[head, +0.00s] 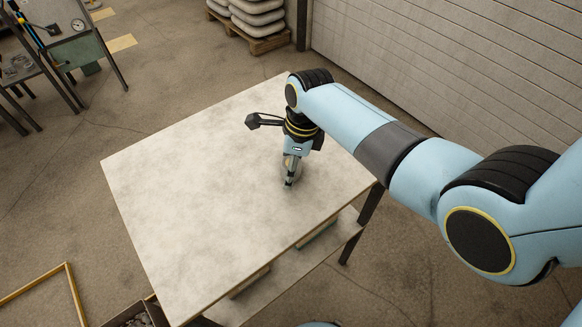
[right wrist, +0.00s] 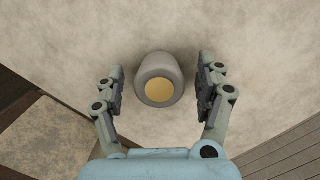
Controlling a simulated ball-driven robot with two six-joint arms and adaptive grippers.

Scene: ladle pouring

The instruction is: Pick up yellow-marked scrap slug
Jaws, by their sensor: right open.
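The scrap slug (right wrist: 172,69) is a short grey rounded cylinder with a yellow disc on its end. In the right wrist view it stands on the pale table between my right gripper's two fingers, with a gap on each side. My right gripper (right wrist: 160,85) is open around it and touches neither side. In the head view my right gripper (head: 291,178) points down at the right part of the table, and the slug is mostly hidden by it. My left gripper is not in view.
The pale tabletop (head: 190,190) is otherwise bare, with wide free room to the left. A lower shelf (head: 290,275) shows under its right edge. A metal bin (head: 135,315) with scrap stands at the front. A wooden pallet (head: 255,42) with sacks is far behind.

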